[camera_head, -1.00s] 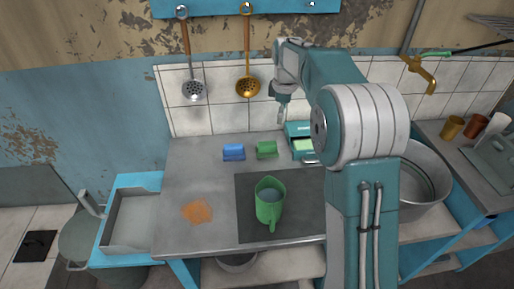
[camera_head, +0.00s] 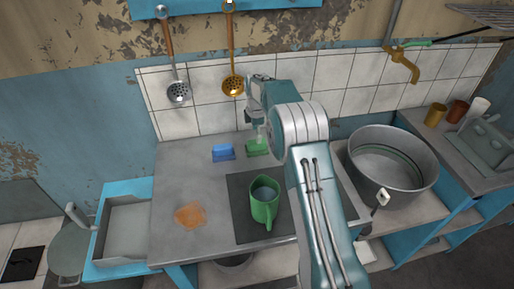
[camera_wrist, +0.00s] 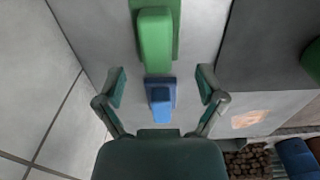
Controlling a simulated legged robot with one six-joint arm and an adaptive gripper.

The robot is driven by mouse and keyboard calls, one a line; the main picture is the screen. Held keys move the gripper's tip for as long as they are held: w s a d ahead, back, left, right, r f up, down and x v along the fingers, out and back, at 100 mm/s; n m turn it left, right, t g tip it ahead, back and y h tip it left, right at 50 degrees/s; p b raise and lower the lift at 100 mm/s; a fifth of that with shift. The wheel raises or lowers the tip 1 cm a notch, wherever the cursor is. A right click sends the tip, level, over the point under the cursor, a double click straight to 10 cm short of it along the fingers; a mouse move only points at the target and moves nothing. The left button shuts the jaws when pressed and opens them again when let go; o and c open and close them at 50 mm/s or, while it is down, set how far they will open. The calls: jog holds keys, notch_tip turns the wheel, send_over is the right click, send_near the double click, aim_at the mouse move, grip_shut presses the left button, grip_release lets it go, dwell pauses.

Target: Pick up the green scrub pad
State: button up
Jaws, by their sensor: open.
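The green scrub pad (camera_head: 256,149) lies on the grey table near the tiled wall, just right of a similar blue pad (camera_head: 223,153). In the wrist view the green pad (camera_wrist: 155,42) is at the top centre, as a raised block on a wider, flatter base. The blue pad (camera_wrist: 161,94) sits below it there, between the fingers in the picture. My gripper (camera_wrist: 160,86) is open and empty, with a finger on each side. In the head view my gripper (camera_head: 262,134) is small, close to the green pad and partly overlapping it. The height gap is unclear.
A green jug (camera_head: 264,204) stands on a dark mat (camera_head: 242,226) in front of the pads. An orange patch (camera_head: 190,215) lies left of it. A large metal pot (camera_head: 392,165) is at right. Ladles (camera_head: 178,92) hang on the wall behind.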

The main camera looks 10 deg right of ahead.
aim_at(257, 146)
jog(key=f, duration=0.5)
jog(key=shift+w+f, duration=0.15)
jog(key=shift+w, duration=0.1)
jog(key=c, duration=1.2)
